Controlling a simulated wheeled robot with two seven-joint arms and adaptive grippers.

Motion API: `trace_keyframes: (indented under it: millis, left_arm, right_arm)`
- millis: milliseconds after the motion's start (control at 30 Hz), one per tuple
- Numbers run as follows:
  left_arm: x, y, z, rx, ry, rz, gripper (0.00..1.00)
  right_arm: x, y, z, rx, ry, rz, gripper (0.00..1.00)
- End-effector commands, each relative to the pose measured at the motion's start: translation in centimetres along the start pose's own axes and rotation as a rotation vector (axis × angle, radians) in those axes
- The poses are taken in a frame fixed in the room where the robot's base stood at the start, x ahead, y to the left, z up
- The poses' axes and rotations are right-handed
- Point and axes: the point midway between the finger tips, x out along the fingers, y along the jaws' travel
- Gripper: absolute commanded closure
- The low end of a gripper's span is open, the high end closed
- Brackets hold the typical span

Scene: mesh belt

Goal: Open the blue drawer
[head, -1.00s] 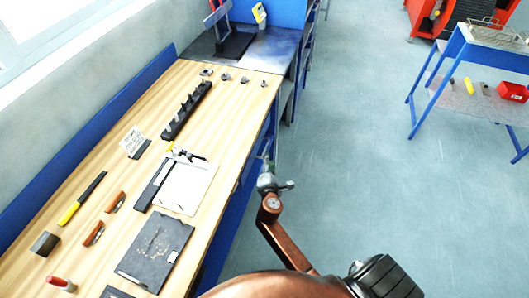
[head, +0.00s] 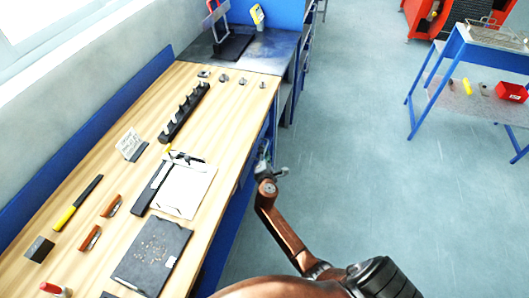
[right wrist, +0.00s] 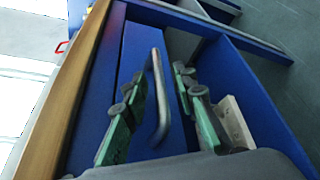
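The blue drawer (right wrist: 135,50) is in the side of the workbench in the right wrist view. Its front carries a grey curved bar handle (right wrist: 163,100). My right gripper (right wrist: 160,76) is open, with one green-padded finger on each side of the handle. A gap shows between each finger and the bar. How deep the bar sits between the fingers is hard to tell. In the head view my right gripper (head: 264,168) is small and close to the bench's right side; the drawer front is mostly hidden there. My left gripper is not in view.
The wooden bench top (head: 225,100) holds a clipboard (head: 185,190), a dark plate (head: 152,255), a black rack (head: 184,112) and several tools. The floor right of the bench is clear. A blue trolley (head: 465,60) stands at the far right.

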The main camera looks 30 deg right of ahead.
Motion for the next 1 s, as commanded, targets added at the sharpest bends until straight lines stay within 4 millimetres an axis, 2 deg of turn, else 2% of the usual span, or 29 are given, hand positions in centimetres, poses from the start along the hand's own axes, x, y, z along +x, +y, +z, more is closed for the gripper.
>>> trace_keyframes:
  millis: [33,367,1000]
  left_arm:
    - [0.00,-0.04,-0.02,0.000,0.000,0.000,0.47]
    - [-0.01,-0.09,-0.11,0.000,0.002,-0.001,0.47]
    - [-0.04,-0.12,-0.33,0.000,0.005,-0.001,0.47]
  right_arm:
    - [-0.02,-0.02,-0.01,0.000,0.000,0.000,0.78]
    - [-0.04,-0.06,0.01,0.000,0.000,-0.001,1.00]
    - [-0.08,-0.04,-0.04,0.000,0.002,0.000,1.00]
